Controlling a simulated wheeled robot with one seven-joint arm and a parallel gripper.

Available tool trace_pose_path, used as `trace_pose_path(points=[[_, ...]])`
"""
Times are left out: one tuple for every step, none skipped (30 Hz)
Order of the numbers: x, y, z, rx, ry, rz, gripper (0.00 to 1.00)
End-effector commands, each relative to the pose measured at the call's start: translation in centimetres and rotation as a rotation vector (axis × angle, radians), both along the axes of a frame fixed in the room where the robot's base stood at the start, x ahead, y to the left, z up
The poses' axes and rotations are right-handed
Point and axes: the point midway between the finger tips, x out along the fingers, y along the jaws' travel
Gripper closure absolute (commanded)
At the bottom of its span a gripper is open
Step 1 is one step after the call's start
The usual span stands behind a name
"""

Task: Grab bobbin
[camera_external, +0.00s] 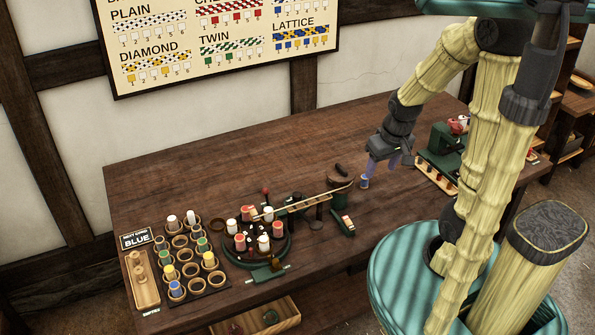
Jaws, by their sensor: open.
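Several bobbins stand on the wooden table (300,140). A rack (208,288) at the left holds bobbins with white, green, yellow and blue (176,289) winding in some of its round holders; other holders look empty. Red and white bobbins, such as a red one (278,229), stand on a dark round braiding stand (285,257) in the middle. My gripper (380,173) points down above the table, right of the stand and apart from the rack. It is open, with nothing visible between its bluish fingers. Contact with the table is hard to judge.
A small sign (136,240) reads "BLUE" beside a wooden tray (143,280). A long thin arm (310,203) reaches from the stand to a dark round pot (340,180). A green machine (447,145) stands at the right. The table's back middle is clear.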

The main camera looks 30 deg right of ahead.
Motion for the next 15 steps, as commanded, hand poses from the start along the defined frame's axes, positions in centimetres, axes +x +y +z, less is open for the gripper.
trace_pose_path(points=[[0.0, 0.0, 0.0, 0.000, 0.000, -0.001, 0.46], [0.0, 0.0, -0.1, 0.001, 0.000, -0.005, 0.46], [0.2, -0.1, -0.4, 0.003, -0.001, -0.016, 0.46], [0.3, -0.2, -0.7, 0.003, -0.001, -0.028, 0.46], [0.4, -0.4, -1.1, 0.007, -0.001, -0.046, 0.46], [0.7, -0.6, -1.8, 0.013, -0.002, -0.079, 0.46], [1.0, -0.9, -2.5, 0.019, -0.004, -0.110, 0.46], [1.3, -1.2, -3.3, 0.027, -0.006, -0.148, 0.46], [1.7, -1.6, -4.4, 0.041, -0.010, -0.204, 0.46], [2.1, -1.9, -5.4, 0.053, -0.014, -0.252, 0.46], [2.4, -2.2, -6.4, 0.068, -0.019, -0.301, 0.46], [2.9, -2.7, -7.8, 0.093, -0.024, -0.373, 0.46], [3.3, -3.0, -8.9, 0.113, -0.029, -0.428, 0.46], [3.6, -3.3, -9.9, 0.135, -0.035, -0.482, 0.46], [4.0, -3.7, -11.2, 0.166, -0.041, -0.554, 0.46]])
